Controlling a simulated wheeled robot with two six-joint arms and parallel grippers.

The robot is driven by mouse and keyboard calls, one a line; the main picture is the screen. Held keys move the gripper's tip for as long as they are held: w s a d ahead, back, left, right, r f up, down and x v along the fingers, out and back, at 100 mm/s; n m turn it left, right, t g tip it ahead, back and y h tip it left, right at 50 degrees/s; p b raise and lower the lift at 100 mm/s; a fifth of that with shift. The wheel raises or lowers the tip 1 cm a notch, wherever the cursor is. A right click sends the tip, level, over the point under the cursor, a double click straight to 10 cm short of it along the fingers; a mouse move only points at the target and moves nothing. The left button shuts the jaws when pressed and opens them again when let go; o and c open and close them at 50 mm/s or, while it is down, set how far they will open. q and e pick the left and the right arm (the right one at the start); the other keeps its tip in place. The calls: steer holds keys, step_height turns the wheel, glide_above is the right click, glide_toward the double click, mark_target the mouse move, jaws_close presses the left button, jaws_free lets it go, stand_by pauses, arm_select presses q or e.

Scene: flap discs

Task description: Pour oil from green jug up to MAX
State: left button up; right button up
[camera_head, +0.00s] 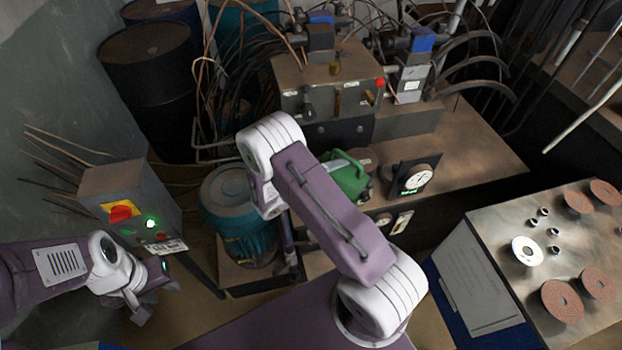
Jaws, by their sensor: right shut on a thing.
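The green jug (347,177) is in the middle of the head view, among the hydraulic equipment. It looks tilted, and my right arm's link covers its left part. My right arm reaches up and folds back toward the jug. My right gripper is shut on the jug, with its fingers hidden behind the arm. I cannot see oil flowing or the jug's spout clearly. No MAX mark can be read. My left gripper (152,299) is at the lower left, open and empty, its fingers apart, away from the jug.
A dial gauge (418,178) stands right of the jug. A teal motor (238,215) is left of it. A control box (130,200) is near my left gripper. A workbench (490,230) with discs (562,300) stands at right. Cables and hoses crowd the back.

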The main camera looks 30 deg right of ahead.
mark_target(335, 173)
steer(key=shift+f, duration=0.1)
steer(key=shift+r, duration=0.3)
steer(key=r+m, duration=0.1)
steer(key=r+t+y+p, duration=0.1)
steer(key=s+r+m+p, duration=0.1)
steer(key=shift+s+d+m+y, duration=0.1)
steer(key=shift+d+m+y, duration=0.2)
steer(key=shift+s+f+t+b, duration=0.1)
steer(key=shift+f+t+b, duration=0.2)
steer(key=shift+f, duration=0.05)
steer(key=shift+s+r, duration=0.1)
steer(key=shift+w, duration=0.25)
steer(key=shift+s, duration=0.15)
